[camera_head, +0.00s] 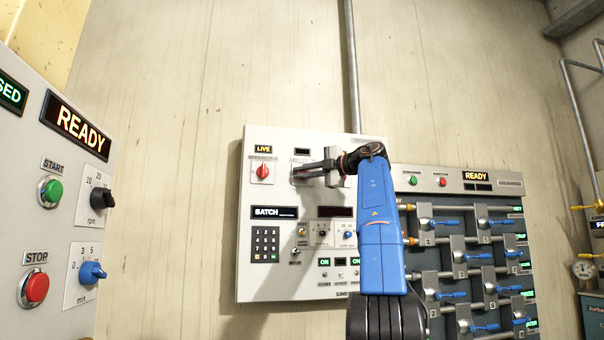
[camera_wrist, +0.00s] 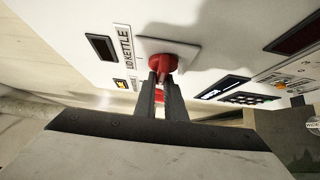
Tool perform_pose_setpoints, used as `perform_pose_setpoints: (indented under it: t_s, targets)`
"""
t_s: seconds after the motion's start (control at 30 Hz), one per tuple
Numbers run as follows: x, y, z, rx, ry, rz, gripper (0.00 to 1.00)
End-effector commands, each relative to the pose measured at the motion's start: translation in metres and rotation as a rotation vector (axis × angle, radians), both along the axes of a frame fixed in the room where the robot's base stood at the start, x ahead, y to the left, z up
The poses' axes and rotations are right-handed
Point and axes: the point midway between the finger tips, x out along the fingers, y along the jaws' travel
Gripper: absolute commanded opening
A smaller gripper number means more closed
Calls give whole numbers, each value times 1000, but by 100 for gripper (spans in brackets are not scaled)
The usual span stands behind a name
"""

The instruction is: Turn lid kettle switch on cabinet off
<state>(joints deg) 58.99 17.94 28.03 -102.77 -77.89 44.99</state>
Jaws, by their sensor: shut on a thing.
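The lid kettle switch (camera_wrist: 163,62) is a red rotary knob on a pale square plate, beside a label reading "LID KETTLE" in the wrist view. My gripper (camera_wrist: 160,82) is shut on this red knob, with one finger on either side. In the head view my gripper (camera_head: 300,172) reaches in from the right to the upper part of the grey cabinet panel (camera_head: 270,190) and hides the knob. The small display (camera_wrist: 102,47) beside the label is dark. The knob's exact angle is hard to read.
A second red switch (camera_head: 262,171) sits just left of my gripper, under a lit "LIVE" display (camera_head: 263,149). Below are a "BATCH" display (camera_head: 273,212) and a keypad (camera_head: 265,244). A valve panel (camera_head: 470,250) is at right, and a "READY" panel (camera_head: 75,125) at left.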

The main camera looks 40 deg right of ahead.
Motion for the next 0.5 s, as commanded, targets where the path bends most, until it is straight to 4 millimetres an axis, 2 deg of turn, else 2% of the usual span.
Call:
perform_pose_setpoints:
  t_s: [0.37,0.4,0.47,0.5]
  targets:
    - [1,-3,-1,0,1,-3,0]
    - [1,-3,-1,0,1,-3,12]
    - [1,-2,-1,0,1,-3,27]
    - [1,-2,-1,0,1,-3,29]
